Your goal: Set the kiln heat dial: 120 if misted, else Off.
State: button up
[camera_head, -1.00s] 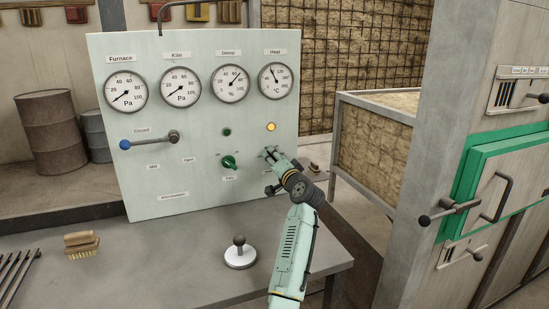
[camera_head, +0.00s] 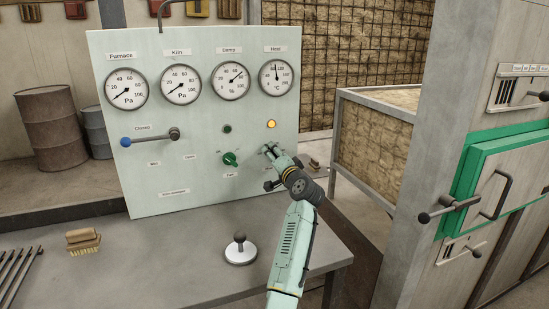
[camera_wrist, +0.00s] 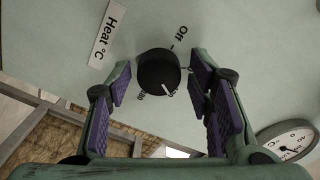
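The heat dial is a black round knob (camera_wrist: 158,70) in the wrist view, beside a "Heat °C" label (camera_wrist: 108,34). Its white mark points down and slightly right, near a small number partly hidden by the knob. "Off" (camera_wrist: 181,33) is printed on the other side. My gripper (camera_wrist: 160,80) has one finger on each side of the knob, with visible gaps, so it is open around it. In the head view my gripper (camera_head: 272,152) is at the panel's lower right and hides the dial. The Heat gauge (camera_head: 276,80) needle points nearly straight up.
The panel (camera_head: 190,206) also has an amber lit lamp (camera_head: 271,124), a dark green lamp (camera_head: 227,129), a green knob (camera_head: 230,159), a blue-tipped lever (camera_head: 150,137) and a Damp gauge (camera_head: 230,81). A white-based joystick (camera_head: 240,253) and brush (camera_head: 82,242) are on the bench.

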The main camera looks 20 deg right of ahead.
jog(key=shift+o, duration=0.5)
jog(key=shift+s+d, duration=0.1)
jog(key=shift+s, duration=0.05)
jog(key=s, duration=1.1)
jog(key=shift+s+d, duration=0.15)
jog(key=shift+s, duration=0.25)
